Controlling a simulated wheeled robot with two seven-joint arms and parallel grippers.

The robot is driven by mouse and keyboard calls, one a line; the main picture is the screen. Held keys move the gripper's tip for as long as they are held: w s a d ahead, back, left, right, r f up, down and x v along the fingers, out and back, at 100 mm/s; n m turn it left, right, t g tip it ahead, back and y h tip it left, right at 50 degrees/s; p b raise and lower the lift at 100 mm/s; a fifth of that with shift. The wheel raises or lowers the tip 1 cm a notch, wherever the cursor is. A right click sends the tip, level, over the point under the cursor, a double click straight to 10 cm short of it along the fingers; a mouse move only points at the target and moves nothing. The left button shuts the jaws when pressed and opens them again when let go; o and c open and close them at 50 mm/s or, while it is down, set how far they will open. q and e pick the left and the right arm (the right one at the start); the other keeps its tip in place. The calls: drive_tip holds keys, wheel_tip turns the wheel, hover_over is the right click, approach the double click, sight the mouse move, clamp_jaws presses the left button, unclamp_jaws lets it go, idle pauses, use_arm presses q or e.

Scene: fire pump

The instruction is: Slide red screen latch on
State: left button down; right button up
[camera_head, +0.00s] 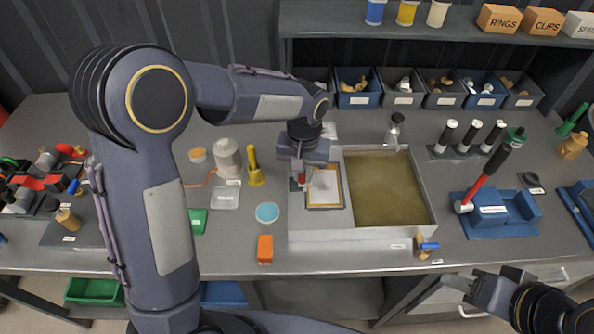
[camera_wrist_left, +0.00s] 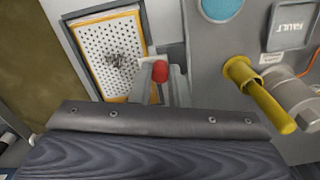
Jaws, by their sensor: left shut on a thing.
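The red screen latch (camera_wrist_left: 160,72) shows as a red knob between the fingers of my left gripper (camera_wrist_left: 165,85) in the left wrist view. In the head view, my left gripper (camera_head: 301,178) is over the left part of the grey tank, and a bit of red shows at its fingertips. The gripper is shut on the latch. The screen (camera_wrist_left: 115,50), a white perforated plate with an orange frame, lies right beside it; it also shows in the head view (camera_head: 325,187). The latch's base is mostly hidden by the fingers. My right gripper (camera_head: 468,292) is at the lower right, away from the tank; its jaw opening is unclear.
The grey tank (camera_head: 425,205) holds murky brown liquid. A yellow handle (camera_head: 254,168) and a metal cylinder (camera_head: 228,158) stand left of it. An orange block (camera_head: 265,249) and a blue disc (camera_head: 267,212) lie nearby.

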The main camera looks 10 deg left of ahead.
sight(303, 175)
use_arm(q)
drive_tip(key=c, duration=1.4)
unclamp_jaws()
drive_tip(key=shift+d, duration=0.3)
drive_tip(key=shift+o, duration=0.2)
drive_tip(key=shift+a, duration=0.1)
wheel_tip(303, 175, up, 8)
drive_tip(key=shift+f, duration=0.1)
drive_tip(key=shift+a, duration=0.1)
drive_tip(key=s+a+r+n+t+h, duration=0.1)
drive_tip(key=s+a+r+t+h, duration=0.1)
drive_tip(key=s+a, duration=0.45)
drive_tip(key=s+a+r+t+h, duration=0.1)
drive_tip(key=s+a+h, duration=0.15)
drive_tip(key=s, duration=0.75)
drive_tip(key=s+f+t, duration=0.2)
drive_tip(key=s, duration=0.4)
drive_tip(key=shift+a+f+t+y, duration=0.15)
drive_tip(key=shift+f+t+y, duration=0.15)
drive_tip(key=shift+f+y, duration=0.1)
